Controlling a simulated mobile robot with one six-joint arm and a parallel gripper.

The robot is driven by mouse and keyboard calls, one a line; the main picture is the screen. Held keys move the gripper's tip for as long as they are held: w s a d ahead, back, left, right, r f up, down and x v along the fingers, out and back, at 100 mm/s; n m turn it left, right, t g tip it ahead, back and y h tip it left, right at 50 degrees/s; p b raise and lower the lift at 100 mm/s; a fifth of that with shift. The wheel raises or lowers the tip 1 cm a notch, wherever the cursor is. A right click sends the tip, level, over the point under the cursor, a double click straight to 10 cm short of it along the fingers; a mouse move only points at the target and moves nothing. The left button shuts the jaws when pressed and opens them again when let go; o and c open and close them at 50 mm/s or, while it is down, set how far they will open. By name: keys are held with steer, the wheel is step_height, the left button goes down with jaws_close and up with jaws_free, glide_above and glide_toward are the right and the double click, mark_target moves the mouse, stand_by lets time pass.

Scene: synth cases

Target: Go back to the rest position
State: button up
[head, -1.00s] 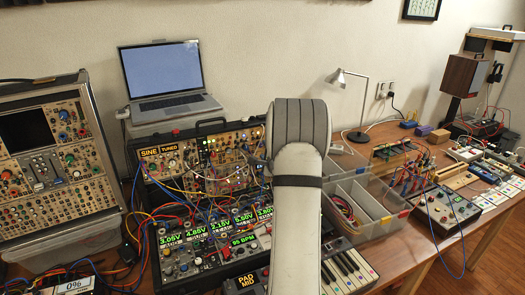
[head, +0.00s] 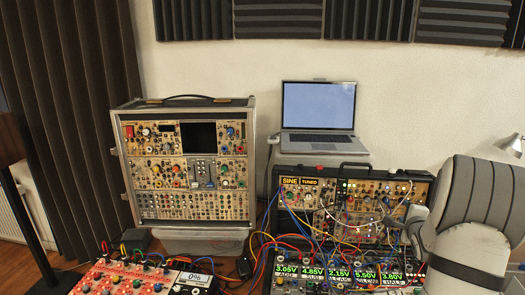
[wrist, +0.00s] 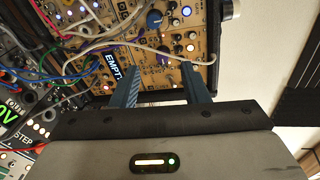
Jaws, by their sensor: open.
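My gripper (wrist: 160,76) shows in the wrist view with two blue-grey fingers spread apart and nothing between them. Its fingertips are in front of the tan panel (wrist: 172,48) of a synth case, close to patch cables and a label reading "EMPT". I cannot tell whether the fingers touch the panel. In the head view my arm fills the right edge and covers the right end of the open synth case (head: 325,188); the fingers themselves are not clear there.
Several patch cables (wrist: 103,45) hang close around the fingers. A tall synth case (head: 188,165) stands at left, a red-panelled unit (head: 140,279) in front of it. A laptop (head: 318,107) stands behind the open case. Foam panels (head: 370,20) line the wall.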

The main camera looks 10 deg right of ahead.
steer(key=s+a+r+n+g+y, duration=0.1)
steer(key=s+a+r+n+g, duration=0.15)
steer(key=a, duration=0.45)
steer(key=s+a+r+n+g, duration=0.1)
steer(key=s+a+n, duration=0.25)
steer(key=a, duration=0.25)
steer(key=s+a+r+n+g+y, duration=0.1)
steer(key=s+a+n+g, duration=0.2)
steer(key=a, duration=0.4)
steer(key=s+a+f+n+g+y, duration=0.1)
steer(key=s+a+n+g, duration=0.1)
steer(key=s+a+n, duration=0.5)
steer(key=s+a+n+g+y, duration=0.2)
steer(key=s+a+n, duration=0.5)
steer(key=s, duration=0.8)
steer(key=a+g, duration=0.1)
steer(key=a, duration=0.2)
steer(key=shift+f, duration=0.35)
steer(key=shift+s, duration=0.1)
